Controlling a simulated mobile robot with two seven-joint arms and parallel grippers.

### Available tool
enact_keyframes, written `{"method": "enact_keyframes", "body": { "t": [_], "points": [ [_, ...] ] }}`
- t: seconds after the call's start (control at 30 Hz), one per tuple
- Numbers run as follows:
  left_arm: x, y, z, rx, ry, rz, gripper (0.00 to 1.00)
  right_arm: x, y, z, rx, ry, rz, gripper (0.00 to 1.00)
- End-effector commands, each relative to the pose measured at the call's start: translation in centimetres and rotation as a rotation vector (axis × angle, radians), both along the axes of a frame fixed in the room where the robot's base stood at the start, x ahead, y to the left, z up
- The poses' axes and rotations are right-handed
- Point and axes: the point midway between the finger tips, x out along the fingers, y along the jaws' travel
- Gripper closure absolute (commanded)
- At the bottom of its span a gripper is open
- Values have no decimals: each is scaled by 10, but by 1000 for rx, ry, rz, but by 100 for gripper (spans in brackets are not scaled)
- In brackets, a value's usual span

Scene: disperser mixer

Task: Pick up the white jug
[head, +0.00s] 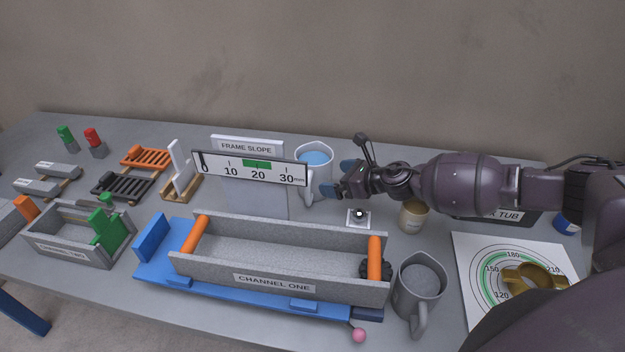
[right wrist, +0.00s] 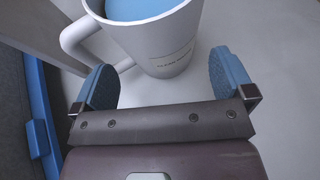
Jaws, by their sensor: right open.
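The white jug (head: 326,178) stands upright on the table behind the channel, just right of the ruler sign, with blue liquid in it. My right gripper (head: 346,191) is close to its right side, low over the table. In the right wrist view the jug (right wrist: 172,48) is just ahead of my open right gripper (right wrist: 166,80), its base near the space between the blue fingertips. Its handle (right wrist: 72,38) points left in that view. The jaws hold nothing. My left gripper is not in view.
The FRAME SLOPE sign and ruler board (head: 250,168) stand close left of the jug. The grey channel one trough (head: 280,262) lies in front. A grey jug (head: 416,290), a beige cup (head: 412,217) and a small scale-like pad (head: 358,222) are to the right.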

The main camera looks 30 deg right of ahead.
Motion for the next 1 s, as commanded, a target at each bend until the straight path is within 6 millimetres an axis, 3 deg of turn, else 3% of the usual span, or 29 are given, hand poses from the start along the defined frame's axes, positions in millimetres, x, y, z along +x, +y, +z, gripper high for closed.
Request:
{"method": "enact_keyframes", "body": {
  "t": [0.4,0.73,0.77,1.0],
  "points": [
    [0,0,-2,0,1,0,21,36,24,-17,1,1,1,0],
    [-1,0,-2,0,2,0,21,42,26,-19,1,1,1,0],
    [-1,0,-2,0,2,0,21,42,26,-19,1,1,1,2],
    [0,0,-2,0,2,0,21,42,26,-19,1,1,1,38]
  ]
}}
